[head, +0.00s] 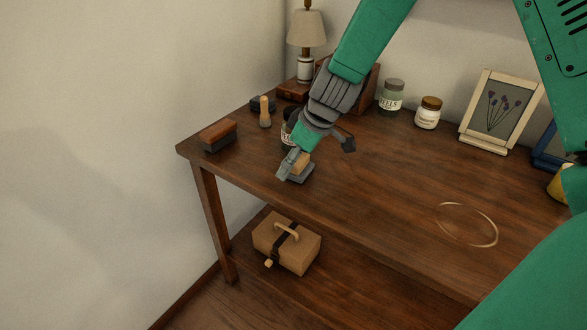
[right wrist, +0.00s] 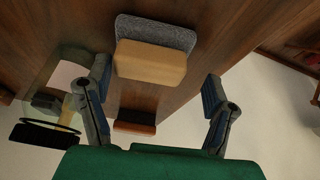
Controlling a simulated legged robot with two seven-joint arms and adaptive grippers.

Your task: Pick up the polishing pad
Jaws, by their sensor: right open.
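The polishing pad (head: 301,174) has a tan wooden block on a grey felt base and lies on the wooden table near its front left edge. In the right wrist view the pad (right wrist: 152,62) sits upper centre, ahead of and between my fingers. My right gripper (head: 316,156) is open around the near side of the pad, with one finger partly covering it in the head view. In the right wrist view both fingers of my right gripper (right wrist: 157,88) are spread wide, with nothing between the tips. Contact cannot be told. My left gripper is not in view.
A brush (head: 218,135), a wooden-handled tool (head: 265,113) and a partly hidden dark jar (head: 287,134) stand close by. A lamp (head: 306,30), jars (head: 428,113) and a picture frame (head: 491,110) line the back. A case (head: 286,245) lies below. The table's front middle is clear.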

